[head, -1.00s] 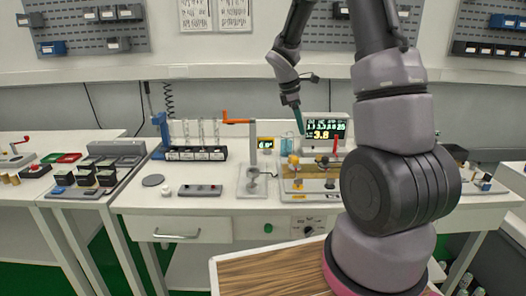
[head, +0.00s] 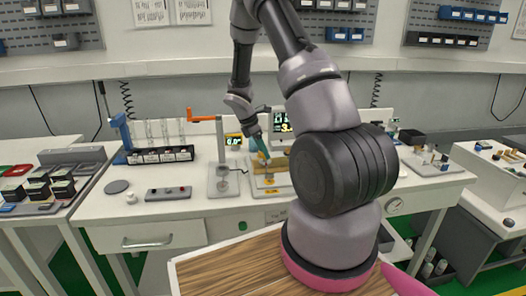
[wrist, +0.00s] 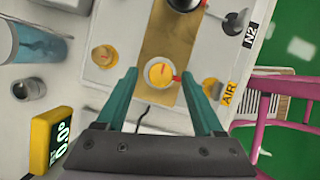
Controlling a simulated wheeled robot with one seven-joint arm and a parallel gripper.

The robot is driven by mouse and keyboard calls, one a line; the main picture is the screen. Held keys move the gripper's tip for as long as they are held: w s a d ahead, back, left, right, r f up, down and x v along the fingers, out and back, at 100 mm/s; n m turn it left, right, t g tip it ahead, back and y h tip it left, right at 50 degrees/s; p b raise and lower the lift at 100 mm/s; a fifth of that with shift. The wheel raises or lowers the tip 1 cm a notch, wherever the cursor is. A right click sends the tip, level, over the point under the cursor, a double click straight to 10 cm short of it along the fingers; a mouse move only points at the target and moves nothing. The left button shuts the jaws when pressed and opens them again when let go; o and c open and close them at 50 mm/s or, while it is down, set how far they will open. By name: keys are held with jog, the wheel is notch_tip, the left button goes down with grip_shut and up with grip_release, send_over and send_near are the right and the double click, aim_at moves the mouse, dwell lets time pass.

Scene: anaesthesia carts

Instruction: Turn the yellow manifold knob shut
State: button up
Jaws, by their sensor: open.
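A round yellow knob (wrist: 160,73) with a red pointer mark shows in the wrist view, over a brass-coloured strip (wrist: 161,38) on a pale panel. My gripper (wrist: 159,77) is open, with a teal finger on each side of this knob in the picture. Gaps show between both fingers and the knob, and I cannot tell how far the tips are above it. In the head view my gripper (head: 262,151) points down over the manifold panel (head: 271,192); the knob is mostly hidden there.
Smaller yellow parts stand left (wrist: 103,55) and right (wrist: 212,88) of the knob, and a black knob (wrist: 184,3) above. A yellow-framed display (wrist: 52,143) and a blue clear vessel (wrist: 38,43) are at left. An orange-armed post (head: 220,140) stands left of the manifold.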

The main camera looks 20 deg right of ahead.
jog(key=shift+d+f, duration=0.15)
jog(key=shift+f, duration=0.15)
grip_shut()
jog(key=shift+m, duration=0.3)
